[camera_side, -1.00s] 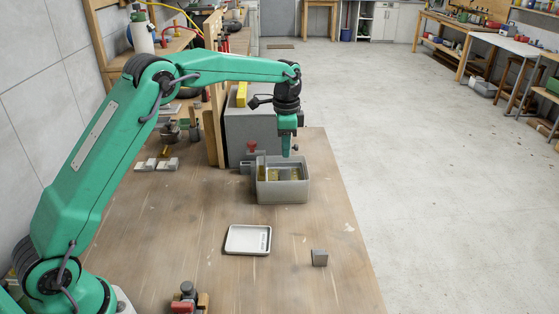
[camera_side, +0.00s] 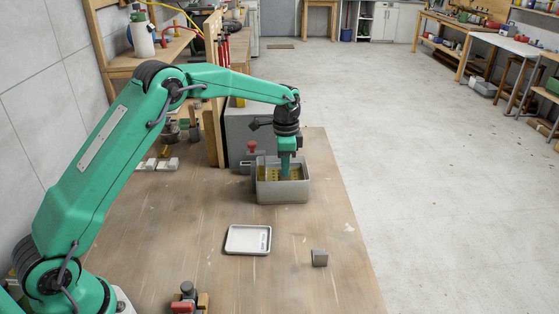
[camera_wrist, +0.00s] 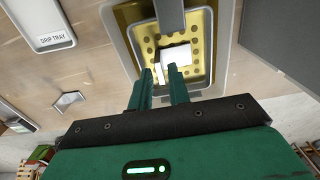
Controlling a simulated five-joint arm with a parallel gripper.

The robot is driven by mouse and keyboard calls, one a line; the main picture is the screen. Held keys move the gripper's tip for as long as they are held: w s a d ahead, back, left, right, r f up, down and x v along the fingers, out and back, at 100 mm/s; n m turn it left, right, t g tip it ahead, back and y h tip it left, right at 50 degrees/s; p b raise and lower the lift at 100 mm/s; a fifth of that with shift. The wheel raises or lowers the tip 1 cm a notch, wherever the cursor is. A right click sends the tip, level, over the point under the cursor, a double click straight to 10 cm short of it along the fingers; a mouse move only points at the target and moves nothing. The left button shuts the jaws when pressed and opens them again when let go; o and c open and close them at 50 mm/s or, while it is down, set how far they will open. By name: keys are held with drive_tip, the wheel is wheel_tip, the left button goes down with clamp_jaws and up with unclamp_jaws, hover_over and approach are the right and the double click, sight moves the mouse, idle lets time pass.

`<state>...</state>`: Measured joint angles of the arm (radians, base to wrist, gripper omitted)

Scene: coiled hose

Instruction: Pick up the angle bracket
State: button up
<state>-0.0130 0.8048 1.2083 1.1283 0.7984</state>
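My gripper (camera_side: 286,172) points down into a grey bin (camera_side: 283,192) with yellowish contents. In the wrist view its two fingers (camera_wrist: 160,70) are apart, with a gap between the tips. A pale, angular piece (camera_wrist: 175,55), which looks like the angle bracket, lies on the yellow perforated floor of the bin (camera_wrist: 205,25), just beyond the fingertips. Contact with it cannot be told. In the side view the bin wall hides this piece. A small grey angular block (camera_side: 319,258) stands on the table; its exact shape is unclear.
A white drip tray (camera_side: 248,240) lies on the wooden table in front of the bin; it also shows in the wrist view (camera_wrist: 42,42). A grey box (camera_side: 243,132) stands close behind the bin.

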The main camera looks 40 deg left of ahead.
drive_tip(key=shift+f, duration=0.85)
clamp_jaws()
